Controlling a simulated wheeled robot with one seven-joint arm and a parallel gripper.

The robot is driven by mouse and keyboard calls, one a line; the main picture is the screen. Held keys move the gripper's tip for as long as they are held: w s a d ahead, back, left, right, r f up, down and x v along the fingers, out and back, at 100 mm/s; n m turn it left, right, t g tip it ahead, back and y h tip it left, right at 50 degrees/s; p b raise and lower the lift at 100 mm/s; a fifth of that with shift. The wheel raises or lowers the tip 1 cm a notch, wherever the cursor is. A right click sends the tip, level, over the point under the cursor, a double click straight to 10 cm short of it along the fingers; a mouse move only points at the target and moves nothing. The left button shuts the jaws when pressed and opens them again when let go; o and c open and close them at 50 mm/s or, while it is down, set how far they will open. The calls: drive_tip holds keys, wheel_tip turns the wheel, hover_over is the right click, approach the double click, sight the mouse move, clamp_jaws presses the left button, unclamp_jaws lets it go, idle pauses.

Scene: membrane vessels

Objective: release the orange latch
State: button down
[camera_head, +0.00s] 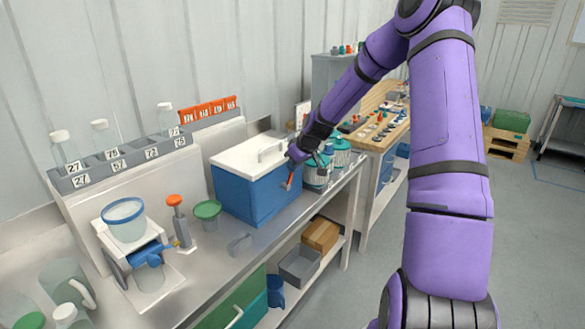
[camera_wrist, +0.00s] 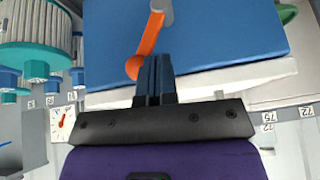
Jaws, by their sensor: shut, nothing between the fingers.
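The orange latch (camera_head: 290,181) is a slim lever on the side of a blue box (camera_head: 243,190) with a white lid (camera_head: 247,152). In the wrist view the latch (camera_wrist: 151,35) runs from a grey pivot (camera_wrist: 166,10) to a rounded orange end (camera_wrist: 135,67). My gripper (camera_wrist: 154,62) is shut and empty, its fingertips right beside that rounded end. I cannot tell whether they touch it. In the head view my gripper (camera_head: 295,156) is at the box's right end, just above the latch, and is small there.
Teal-lidded vessels (camera_head: 318,172) stand close to the right of the box; their ribbed bodies (camera_wrist: 38,35) also fill the wrist view's upper left. A green-lidded cup (camera_head: 207,212) and an orange-topped valve (camera_head: 178,215) stand left of the box. The bench front (camera_head: 285,225) is mostly clear.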

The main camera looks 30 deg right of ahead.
drive_tip(key=w+d+f+m+g+y, duration=0.2)
drive_tip(key=d+f+y, duration=0.3)
drive_tip(key=y, duration=0.4)
drive_tip(key=shift+w+d+f+m+y, duration=0.35)
drive_tip(key=shift+d+m, duration=0.25)
drive_tip(key=shift+d, duration=0.3)
drive_tip(key=shift+s+f, duration=0.1)
